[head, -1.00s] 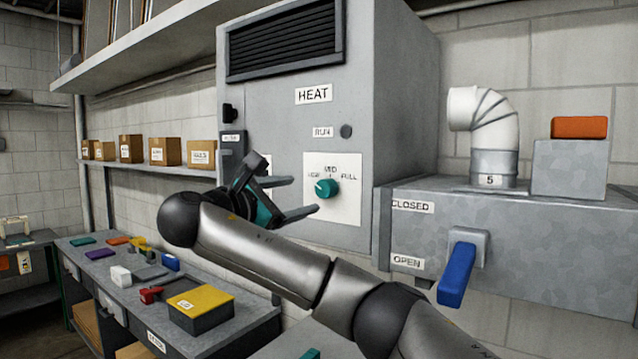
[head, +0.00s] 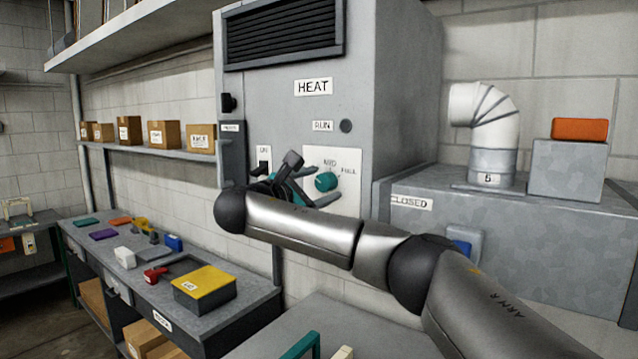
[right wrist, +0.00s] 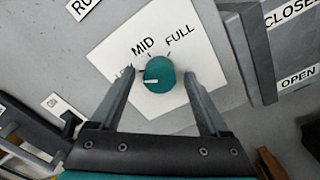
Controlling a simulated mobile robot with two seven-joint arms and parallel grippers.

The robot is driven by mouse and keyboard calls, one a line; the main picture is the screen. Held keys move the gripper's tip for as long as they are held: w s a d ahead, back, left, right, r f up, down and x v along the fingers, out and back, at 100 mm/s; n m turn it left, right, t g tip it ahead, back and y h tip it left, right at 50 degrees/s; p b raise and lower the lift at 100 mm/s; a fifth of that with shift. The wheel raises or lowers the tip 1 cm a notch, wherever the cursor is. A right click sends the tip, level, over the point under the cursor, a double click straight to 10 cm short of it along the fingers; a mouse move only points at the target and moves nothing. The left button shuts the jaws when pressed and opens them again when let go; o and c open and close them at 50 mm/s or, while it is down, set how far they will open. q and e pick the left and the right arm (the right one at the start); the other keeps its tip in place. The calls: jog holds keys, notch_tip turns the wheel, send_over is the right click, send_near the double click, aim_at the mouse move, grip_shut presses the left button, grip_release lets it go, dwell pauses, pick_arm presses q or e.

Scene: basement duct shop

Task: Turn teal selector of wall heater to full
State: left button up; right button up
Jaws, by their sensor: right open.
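The teal selector (head: 326,181) is a round knob on a white plate (head: 347,165) on the front of the grey wall heater (head: 290,110). In the right wrist view the knob (right wrist: 160,76) has a white mark pointing left, away from the MID (right wrist: 143,46) and FULL (right wrist: 180,36) labels. My right gripper (right wrist: 158,73) is open, with one finger on each side of the knob and gaps showing. In the head view it (head: 316,188) is left of and beside the knob. My left gripper is not in view.
A switch (head: 264,167) sits left of the selector plate. At right is a grey duct box (head: 530,240) with a blue lever (head: 461,247), partly behind my arm. A bench (head: 240,300) at lower left holds a yellow-lidded box (head: 204,285) and small items.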

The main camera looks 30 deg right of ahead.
grip_shut()
dwell(0.6)
